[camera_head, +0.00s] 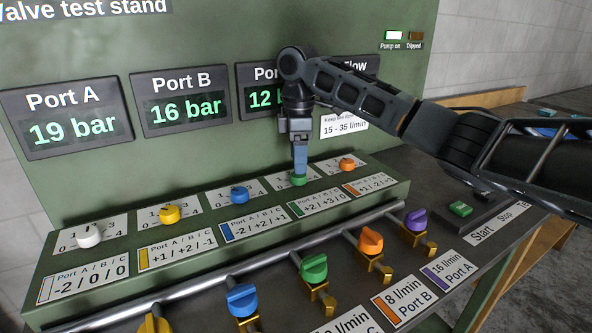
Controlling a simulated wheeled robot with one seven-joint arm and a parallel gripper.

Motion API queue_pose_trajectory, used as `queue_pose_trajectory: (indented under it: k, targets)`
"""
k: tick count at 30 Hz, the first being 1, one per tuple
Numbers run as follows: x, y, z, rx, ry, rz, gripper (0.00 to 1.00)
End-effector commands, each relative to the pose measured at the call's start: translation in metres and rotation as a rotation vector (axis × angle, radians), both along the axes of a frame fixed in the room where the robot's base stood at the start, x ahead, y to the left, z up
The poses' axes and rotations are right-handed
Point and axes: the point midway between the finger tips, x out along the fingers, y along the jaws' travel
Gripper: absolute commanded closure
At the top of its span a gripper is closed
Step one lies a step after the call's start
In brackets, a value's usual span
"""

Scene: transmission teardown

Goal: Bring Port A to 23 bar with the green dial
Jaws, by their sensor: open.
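The green dial (299,181) is on the sloped panel, fourth in the row of small dials, mostly hidden under my gripper (299,172). Its label (322,200) reads Port A / B / C, +2 / +3 / 0. My gripper is open and points down right at the dial; I cannot tell whether the fingers touch it. The Port A display (66,118) reads 19 bar. The Port B display (180,100) reads 16 bar. The third display (258,91) shows 12, partly hidden by my arm.
White (89,235), yellow (169,214), blue (239,195) and orange (347,165) dials share the row. Larger valve handles, including a green one (314,268), stand along a pipe in front. A start/stop box (462,210) is at right. The Pump on lamp (393,35) is lit.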

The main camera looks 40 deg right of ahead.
Motion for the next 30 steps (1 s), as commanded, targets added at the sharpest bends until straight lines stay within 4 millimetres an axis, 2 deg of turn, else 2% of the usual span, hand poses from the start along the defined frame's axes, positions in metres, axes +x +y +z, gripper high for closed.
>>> queue_pose_trajectory:
  k: [3, 9, 19, 30]
  targets:
    - [-0.001, 0.000, -0.018, 0.000, 0.001, 0.000, 0.31]
    - [0.000, 0.000, -0.037, 0.000, 0.000, 0.000, 0.31]
    - [0.000, 0.000, -0.040, 0.000, -0.001, 0.000, 0.31]
    - [0.000, 0.000, -0.040, 0.000, -0.001, 0.000, 0.66]
